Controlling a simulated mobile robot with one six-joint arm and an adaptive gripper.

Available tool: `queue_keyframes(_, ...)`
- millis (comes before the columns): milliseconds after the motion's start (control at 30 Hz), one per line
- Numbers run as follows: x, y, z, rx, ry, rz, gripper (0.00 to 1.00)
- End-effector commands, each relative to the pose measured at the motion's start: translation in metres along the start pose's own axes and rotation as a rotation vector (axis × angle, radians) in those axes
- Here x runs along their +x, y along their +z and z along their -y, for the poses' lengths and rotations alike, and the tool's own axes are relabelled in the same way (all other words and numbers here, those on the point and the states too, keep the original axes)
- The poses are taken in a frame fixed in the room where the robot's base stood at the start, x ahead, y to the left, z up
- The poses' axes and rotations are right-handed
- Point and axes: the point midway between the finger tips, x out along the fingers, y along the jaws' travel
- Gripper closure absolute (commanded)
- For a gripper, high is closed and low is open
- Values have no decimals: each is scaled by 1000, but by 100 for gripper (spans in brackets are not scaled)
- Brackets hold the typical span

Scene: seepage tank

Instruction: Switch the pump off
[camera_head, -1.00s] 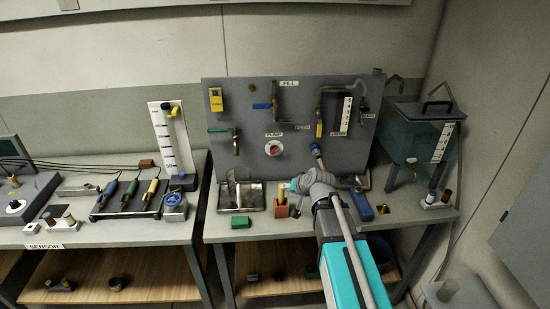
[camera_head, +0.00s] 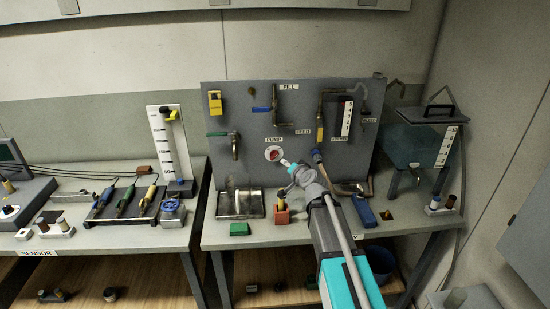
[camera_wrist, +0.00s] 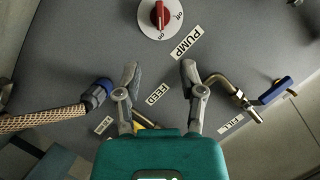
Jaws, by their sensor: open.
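The pump switch (camera_head: 273,153) is a red knob on a round white dial on the grey upright panel (camera_head: 235,105), under a PUMP label. In the wrist view the red knob (camera_wrist: 160,15) is at the top, with "on" and "off" printed on the dial's rim; which mark it points to is hard to tell. My gripper (camera_head: 287,163) is just right of and below the dial in the head view. In the wrist view its two fingers (camera_wrist: 160,72) are spread apart with nothing between them, and the knob lies beyond their tips.
A blue-handled valve (camera_wrist: 272,92) and a braided hose (camera_wrist: 50,117) flank the fingers in the wrist view. Below the panel stand a metal tray (camera_head: 240,204), a red block (camera_head: 282,213) and a green block (camera_head: 240,229). A lidded tank (camera_head: 415,145) stands at right.

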Motion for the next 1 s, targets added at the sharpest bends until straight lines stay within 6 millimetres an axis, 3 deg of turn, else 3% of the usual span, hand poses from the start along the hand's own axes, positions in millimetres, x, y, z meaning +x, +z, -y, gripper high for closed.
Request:
queue_keyframes(367, 28, 0, -1, -2, 0, 2, 49)
queue_keyframes(1000, 120, 1, -1, -1, 0, 1, 49)
